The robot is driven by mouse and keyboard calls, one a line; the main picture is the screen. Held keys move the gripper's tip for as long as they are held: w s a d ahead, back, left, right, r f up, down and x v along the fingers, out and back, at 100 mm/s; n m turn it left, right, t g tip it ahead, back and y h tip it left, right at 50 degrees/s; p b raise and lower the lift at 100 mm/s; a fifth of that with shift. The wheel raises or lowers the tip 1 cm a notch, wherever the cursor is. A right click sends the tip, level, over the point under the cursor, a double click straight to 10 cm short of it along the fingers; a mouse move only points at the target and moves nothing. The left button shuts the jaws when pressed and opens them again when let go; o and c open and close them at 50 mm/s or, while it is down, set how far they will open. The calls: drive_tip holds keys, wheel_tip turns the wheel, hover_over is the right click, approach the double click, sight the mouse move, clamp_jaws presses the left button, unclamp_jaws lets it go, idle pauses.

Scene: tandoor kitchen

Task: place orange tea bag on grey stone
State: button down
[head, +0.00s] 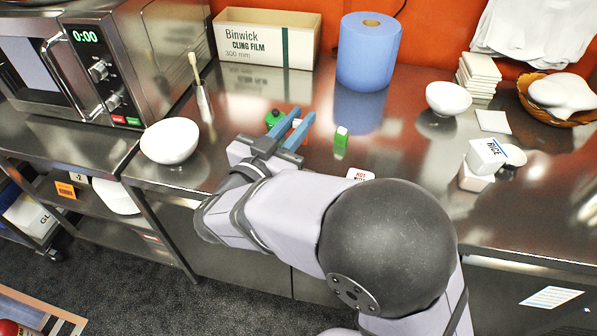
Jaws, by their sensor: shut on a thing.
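My gripper (302,118), with two blue fingers, is low over the steel counter near its middle. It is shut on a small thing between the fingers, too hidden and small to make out. I cannot pick out an orange tea bag; whether it is the held thing I cannot tell. I see no grey stone that I can name with certainty. A green object (271,120) shows just left of the fingers. A small green and white object (341,141) stands on the counter to their right, apart from them.
A white bowl (170,141) stands at the left, a blue paper roll (368,55) and cling film box (265,38) behind. Another white bowl (448,98), stacked tiles (478,76), a rice box (492,155) and a basket (575,118) are at the right.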

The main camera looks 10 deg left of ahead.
drive_tip(key=shift+f, duration=4.95)
drive_tip(key=shift+f, duration=0.15)
drive_tip(key=c, duration=1.6)
unclamp_jaws()
drive_tip(key=shift+c, duration=0.2)
drive_tip(key=shift+s+a, duration=0.1)
drive_tip(key=shift+s, duration=0.05)
drive_tip(key=b+v, duration=0.1)
drive_tip(key=v, duration=1)
drive_tip(key=shift+s+b, duration=0.35)
drive_tip(key=shift+s, duration=0.05)
